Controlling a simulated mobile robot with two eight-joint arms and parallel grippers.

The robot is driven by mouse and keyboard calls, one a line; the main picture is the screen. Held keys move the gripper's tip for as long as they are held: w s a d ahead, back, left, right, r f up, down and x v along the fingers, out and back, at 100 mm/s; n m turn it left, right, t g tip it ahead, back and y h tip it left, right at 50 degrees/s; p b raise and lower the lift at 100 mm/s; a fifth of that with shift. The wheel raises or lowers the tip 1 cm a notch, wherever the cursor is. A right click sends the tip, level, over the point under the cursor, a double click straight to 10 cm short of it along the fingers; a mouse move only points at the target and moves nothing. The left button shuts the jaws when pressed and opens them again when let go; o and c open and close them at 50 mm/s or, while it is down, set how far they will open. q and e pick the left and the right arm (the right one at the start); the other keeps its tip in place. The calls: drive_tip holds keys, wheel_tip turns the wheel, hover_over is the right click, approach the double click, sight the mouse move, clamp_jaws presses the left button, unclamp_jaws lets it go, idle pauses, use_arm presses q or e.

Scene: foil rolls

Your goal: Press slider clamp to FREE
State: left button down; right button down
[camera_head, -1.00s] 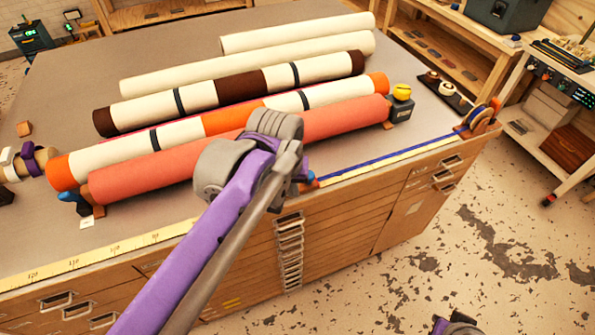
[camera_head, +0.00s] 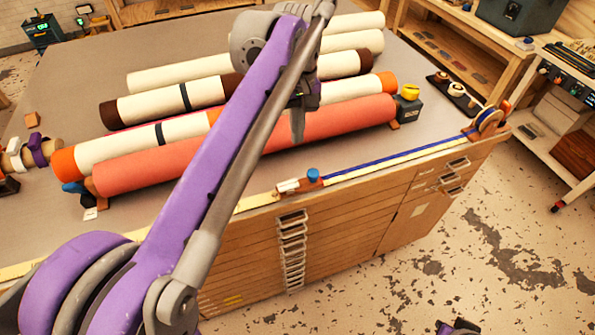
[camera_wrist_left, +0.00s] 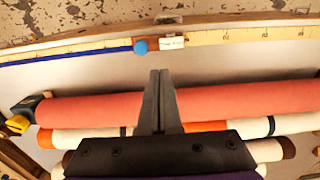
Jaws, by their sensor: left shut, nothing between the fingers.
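The slider clamp sits on the yellow ruler rail along the table's front edge. It has an orange body (camera_head: 312,183), a round blue knob (camera_head: 313,174) and a white label (camera_head: 288,186). In the left wrist view the blue knob (camera_wrist_left: 140,45) and white label (camera_wrist_left: 172,42) show clearly, but the print is too small to read. My left gripper (camera_head: 298,138) is shut and empty, pointing down above the coral roll, behind the clamp and apart from it. In the left wrist view its fingertips (camera_wrist_left: 160,74) point toward the rail, just short of the clamp. My right gripper's fingers do not show.
A coral roll (camera_head: 340,122) and several cream rolls lie across the table (camera_head: 75,75). A blue strip (camera_head: 390,158) runs right from the clamp to a reel (camera_head: 488,120). A tape dispenser (camera_head: 408,106) stands at the rolls' right end. Drawers (camera_head: 340,235) lie below.

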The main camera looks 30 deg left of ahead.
sight(297, 180)
use_arm(q)
wheel_tip(297, 180, down, 14)
drive_tip(key=shift+r+b, duration=0.1)
drive_tip(key=shift+b, duration=0.3)
drive_tip(key=shift+d+f+g+y, duration=0.1)
drive_tip(key=shift+f+g+y, duration=0.2)
idle(0.4)
drive_tip(key=shift+w+r+p, duration=0.1)
drive_tip(key=shift+r+p, duration=0.2)
drive_tip(key=shift+r, duration=0.5)
